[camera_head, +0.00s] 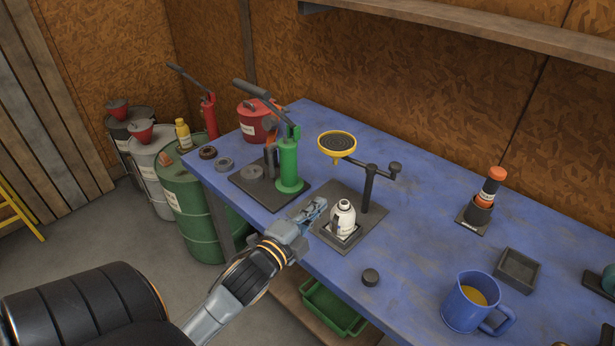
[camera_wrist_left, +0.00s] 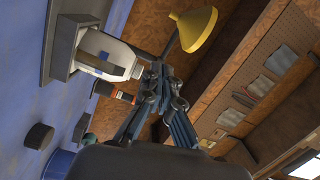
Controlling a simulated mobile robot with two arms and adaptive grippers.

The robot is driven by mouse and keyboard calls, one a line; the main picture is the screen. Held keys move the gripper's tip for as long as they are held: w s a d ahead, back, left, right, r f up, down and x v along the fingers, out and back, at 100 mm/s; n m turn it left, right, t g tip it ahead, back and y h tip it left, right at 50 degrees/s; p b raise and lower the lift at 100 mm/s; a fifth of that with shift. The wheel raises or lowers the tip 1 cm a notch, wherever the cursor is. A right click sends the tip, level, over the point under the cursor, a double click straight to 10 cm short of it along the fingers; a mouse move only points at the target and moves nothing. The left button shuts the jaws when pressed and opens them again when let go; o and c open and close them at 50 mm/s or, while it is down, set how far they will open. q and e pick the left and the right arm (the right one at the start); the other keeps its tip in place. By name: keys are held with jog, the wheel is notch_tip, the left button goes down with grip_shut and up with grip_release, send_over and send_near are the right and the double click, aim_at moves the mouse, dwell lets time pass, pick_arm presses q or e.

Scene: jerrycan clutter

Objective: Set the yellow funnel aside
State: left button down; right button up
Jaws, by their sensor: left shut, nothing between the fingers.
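The yellow funnel (camera_head: 337,143) with a dark mesh top sits on a black stand (camera_head: 369,188), above and a little left of a white bottle. It also shows in the left wrist view (camera_wrist_left: 193,29). The white bottle (camera_head: 342,218) stands upright in a square holder on a dark base plate; it also shows in the left wrist view (camera_wrist_left: 110,57). My left gripper (camera_head: 318,208) is shut and empty, just left of the bottle and below the funnel. I cannot tell whether it touches the bottle. My right gripper is not in view.
A green hand pump (camera_head: 288,165) stands left of the funnel stand. A small black cap (camera_head: 370,277), a blue mug (camera_head: 473,302), a grey tray (camera_head: 518,268) and an orange-capped bottle (camera_head: 490,187) are to the right. The blue bench (camera_head: 420,225) is clear between them.

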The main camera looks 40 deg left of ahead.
aim_at(334, 163)
pick_arm(q)
jog(key=w+a+y, duration=0.1)
jog(key=w+a, duration=0.1)
jog(key=w, duration=0.4)
jog(key=w+a+y+p, duration=0.1)
jog(key=w+a, duration=0.2)
jog(key=w, duration=0.3)
jog(key=shift+w+a+f+m+y, duration=0.2)
jog(key=shift+w+a+m+y, duration=0.05)
jog(key=shift+w+m+y, duration=0.05)
jog(key=shift+p+x, duration=0.45)
jog(key=shift+x, duration=1.1)
jog(key=shift+a+r, duration=0.1)
jog(key=shift+a, duration=0.05)
